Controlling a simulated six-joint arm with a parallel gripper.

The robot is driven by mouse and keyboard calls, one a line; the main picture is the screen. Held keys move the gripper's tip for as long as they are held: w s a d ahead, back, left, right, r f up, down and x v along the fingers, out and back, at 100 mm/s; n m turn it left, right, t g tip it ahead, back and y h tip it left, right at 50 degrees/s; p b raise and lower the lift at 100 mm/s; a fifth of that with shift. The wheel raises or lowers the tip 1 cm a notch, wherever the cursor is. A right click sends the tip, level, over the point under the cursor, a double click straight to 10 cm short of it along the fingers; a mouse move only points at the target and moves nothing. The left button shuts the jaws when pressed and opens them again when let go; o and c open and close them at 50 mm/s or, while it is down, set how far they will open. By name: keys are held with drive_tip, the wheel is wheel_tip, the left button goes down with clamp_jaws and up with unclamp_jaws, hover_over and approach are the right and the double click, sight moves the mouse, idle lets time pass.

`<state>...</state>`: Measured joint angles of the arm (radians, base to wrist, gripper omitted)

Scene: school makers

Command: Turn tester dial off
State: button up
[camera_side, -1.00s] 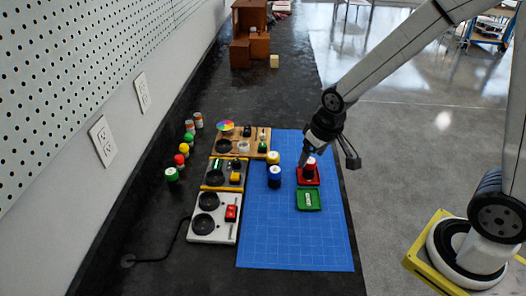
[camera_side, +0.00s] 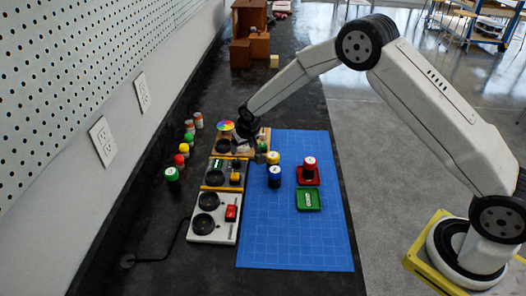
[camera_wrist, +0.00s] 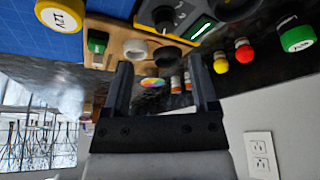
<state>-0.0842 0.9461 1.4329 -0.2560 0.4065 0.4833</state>
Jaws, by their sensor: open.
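The tester is a dark grey unit (camera_side: 208,185) with yellow edging, in the middle of the row of panels left of the blue mat. Its black dial (camera_wrist: 165,17) shows at the top of the wrist view, beside a lit green display (camera_wrist: 203,29). The dial's exact setting is too small to tell. My gripper (camera_side: 252,153) is over the wooden board at the back end of the row, to the back right of the tester.
A white burner panel (camera_side: 212,232) is at the front.

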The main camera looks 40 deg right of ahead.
sight(236, 160)
drive_tip(key=shift+w+a+f, duration=0.2)
drive_tip(key=shift+w+f, duration=0.5)
drive_tip(key=shift+w, duration=0.05)
drive_tip(key=shift+f, duration=0.15)
drive_tip(key=shift+x, duration=3.75)
drive_tip(key=shift+c, duration=0.3)
clamp_jaws()
